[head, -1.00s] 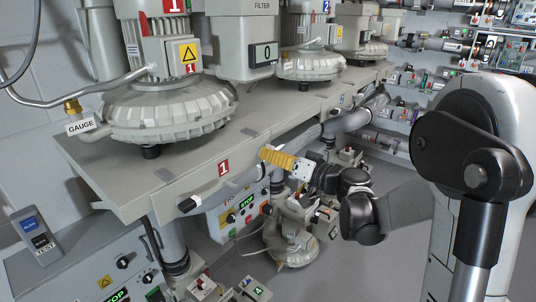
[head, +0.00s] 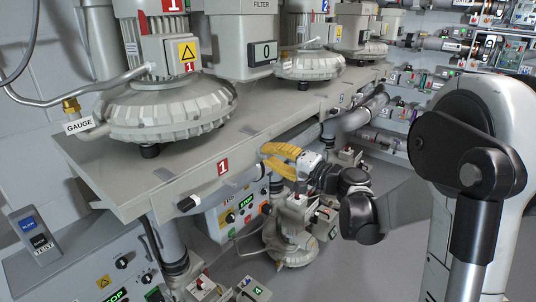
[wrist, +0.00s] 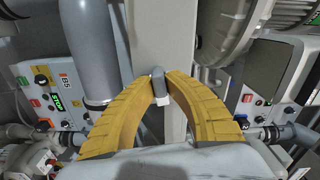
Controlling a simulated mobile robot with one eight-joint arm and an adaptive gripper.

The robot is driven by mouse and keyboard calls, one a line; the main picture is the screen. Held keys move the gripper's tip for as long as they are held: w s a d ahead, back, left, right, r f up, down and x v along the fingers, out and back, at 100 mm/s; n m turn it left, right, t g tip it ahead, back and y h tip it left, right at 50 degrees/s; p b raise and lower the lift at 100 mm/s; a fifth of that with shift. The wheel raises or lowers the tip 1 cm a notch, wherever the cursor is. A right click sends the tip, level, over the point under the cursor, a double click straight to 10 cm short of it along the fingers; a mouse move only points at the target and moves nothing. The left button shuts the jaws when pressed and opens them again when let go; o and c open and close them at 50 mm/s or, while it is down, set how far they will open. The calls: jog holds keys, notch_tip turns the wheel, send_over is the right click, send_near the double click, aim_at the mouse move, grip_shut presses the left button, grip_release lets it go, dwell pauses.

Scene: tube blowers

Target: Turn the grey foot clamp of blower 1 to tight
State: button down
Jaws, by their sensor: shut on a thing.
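Blower 1 (head: 165,108), a grey ribbed housing with red "1" labels, stands on the bench at the left of the head view. My gripper (head: 264,155) has yellow fingers at the bench's front edge, right of the red "1" tag. In the wrist view my gripper (wrist: 160,84) has its fingertips closed in on a small grey clamp lever (wrist: 157,78) with a white piece below it. The fingers touch it from both sides. In the head view the fingers hide this lever. I cannot tell from the frames how tight the clamp is.
The bench (head: 110,180) runs along the wall, with blower 2 (head: 310,66) farther back. A grey pipe (wrist: 93,50) stands left of my fingers in the wrist view. Control boxes (wrist: 50,88) and another blower unit (head: 290,240) are below the bench.

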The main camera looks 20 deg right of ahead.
jog(key=shift+m, duration=0.8)
jog(key=c, duration=1.4)
grip_release()
jog(key=shift+s, duration=0.1)
jog(key=v, duration=1.1)
jog(key=shift+s+d, duration=0.25)
jog(key=shift+s, duration=0.05)
